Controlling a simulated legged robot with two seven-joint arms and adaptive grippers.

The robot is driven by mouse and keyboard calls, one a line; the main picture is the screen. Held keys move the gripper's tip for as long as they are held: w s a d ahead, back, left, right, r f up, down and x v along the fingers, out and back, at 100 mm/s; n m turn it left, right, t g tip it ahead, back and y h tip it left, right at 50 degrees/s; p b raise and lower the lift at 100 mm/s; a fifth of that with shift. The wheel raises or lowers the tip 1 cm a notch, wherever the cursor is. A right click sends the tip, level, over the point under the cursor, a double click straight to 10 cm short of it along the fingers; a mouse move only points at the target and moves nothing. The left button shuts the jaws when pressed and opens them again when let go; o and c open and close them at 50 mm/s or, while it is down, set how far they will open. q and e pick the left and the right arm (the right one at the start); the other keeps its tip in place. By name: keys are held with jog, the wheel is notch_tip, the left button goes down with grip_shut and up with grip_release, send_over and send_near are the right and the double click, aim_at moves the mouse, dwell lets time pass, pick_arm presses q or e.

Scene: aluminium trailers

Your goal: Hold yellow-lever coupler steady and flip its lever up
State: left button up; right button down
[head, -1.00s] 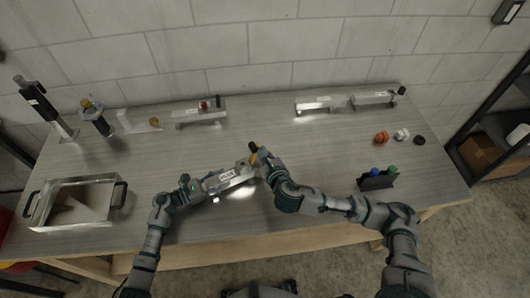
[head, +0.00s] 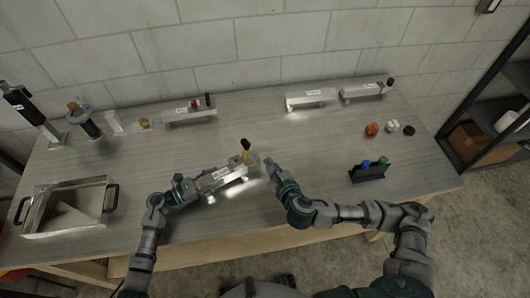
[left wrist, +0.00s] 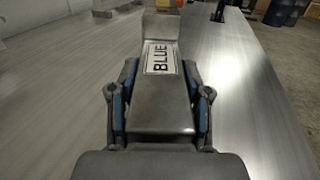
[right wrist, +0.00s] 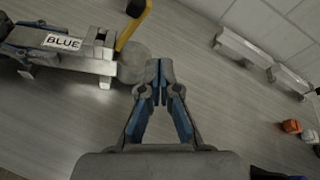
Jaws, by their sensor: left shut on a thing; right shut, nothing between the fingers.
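The yellow-lever coupler (head: 228,178) is a grey metal bar with a white label reading "BLUE", above the table's middle. Its yellow lever (head: 245,154), tipped with a black knob, points up at the bar's right end. The lever also shows in the right wrist view (right wrist: 130,28), its knob cut by the top edge. My left gripper (head: 200,185) is shut on the coupler's left end; its fingers press both sides in the left wrist view (left wrist: 160,100). My right gripper (head: 270,165) is shut and empty, just right of the lever end, apart from the lever.
Other couplers (head: 190,115) (head: 310,99) stand along the back. An open metal tray (head: 65,207) with black handles sits at left. Orange (head: 372,129), white and black caps lie at right, near a black holder (head: 370,173) with blue and green tops. The table between is clear.

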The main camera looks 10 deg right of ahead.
jog(key=shift+s+r, duration=0.15)
jog(key=shift+s, duration=1)
pick_arm(q)
jog(key=o, duration=1.4)
jog(key=shift+a, duration=0.1)
